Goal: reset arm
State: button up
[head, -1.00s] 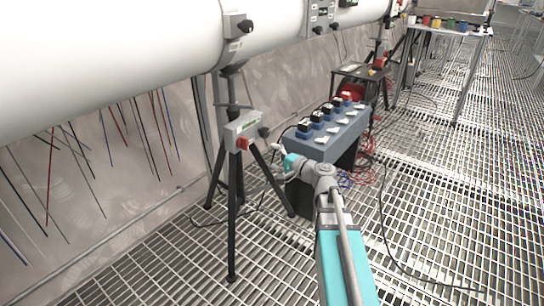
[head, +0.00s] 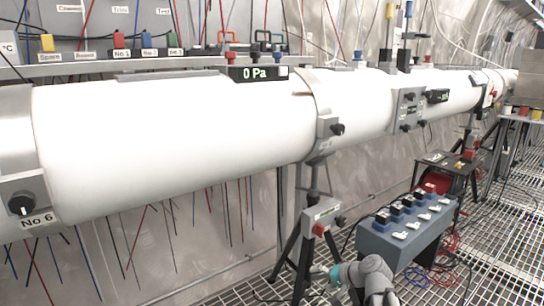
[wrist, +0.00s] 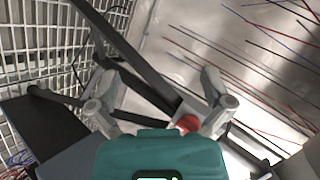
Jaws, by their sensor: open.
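My arm shows at the bottom of the head view, its grey joint in front of the blue switch box and its teal part beside the tripod. My gripper (wrist: 160,100) shows in the wrist view with its two grey fingers spread apart and nothing between them that it holds. Its fingertips are too small to make out in the head view. Past the fingers, the wrist view shows dark bars, a red knob (wrist: 187,123), floor grating and a wall with wires.
A black tripod (head: 303,250) with a small grey box (head: 322,212) stands close to my arm under the white pipe (head: 180,130). The blue switch box (head: 400,232) is just right of it. Loose wires lie on the grating at the right.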

jog(key=s+d+n+g+h+p, duration=0.2)
jog(key=s+n+g+h+p, duration=0.2)
jog(key=s+g+h+p, duration=0.6)
notch_tip(320, 180, up, 38)
jog(key=s+t+y+p, duration=0.1)
jog(key=s+t+p, duration=0.1)
jog(key=p, duration=3.3)
jog(key=shift+r+t, duration=0.2)
jog(key=shift+t, duration=0.6)
jog(key=shift+d, duration=0.1)
